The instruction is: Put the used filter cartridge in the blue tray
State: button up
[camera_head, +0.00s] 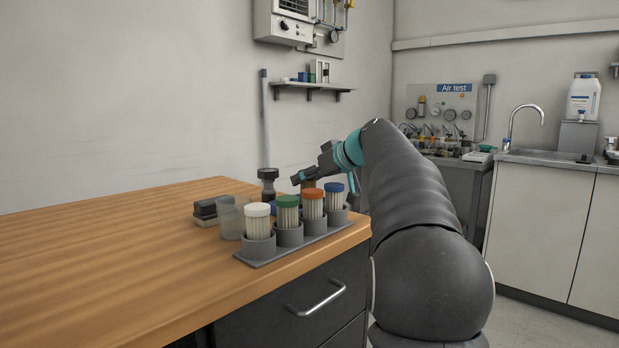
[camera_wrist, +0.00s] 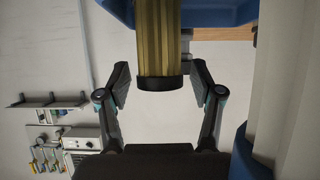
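A yellow-brown pleated cartridge with a black end cap, which looks like the used filter cartridge (camera_wrist: 160,40), extends down from the top of the wrist view. A brownish bit of it (camera_head: 308,184) seems to show behind the orange-capped cartridge in the head view. My gripper (camera_wrist: 160,80) is open, with one finger on each side of the black cap and a visible gap on both sides. In the head view my gripper (camera_head: 304,176) is above the back of the rack. A blue surface (camera_wrist: 217,13), possibly the blue tray, shows beside the cartridge; a small blue patch (camera_head: 273,208) shows behind the rack.
A grey rack (camera_head: 262,262) at the bench's front edge holds several white pleated cartridges with white, green, orange and blue caps. The wooden bench (camera_head: 110,250) is clear at left.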

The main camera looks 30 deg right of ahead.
jog(key=shift+r+p, duration=0.3)
jog(key=shift+s+d+r, duration=0.1)
jog(key=shift+s+d, duration=0.05)
jog(key=shift+s, duration=0.2)
jog(key=v, duration=1.1)
jog(key=shift+s, duration=0.1)
dwell(3.7)
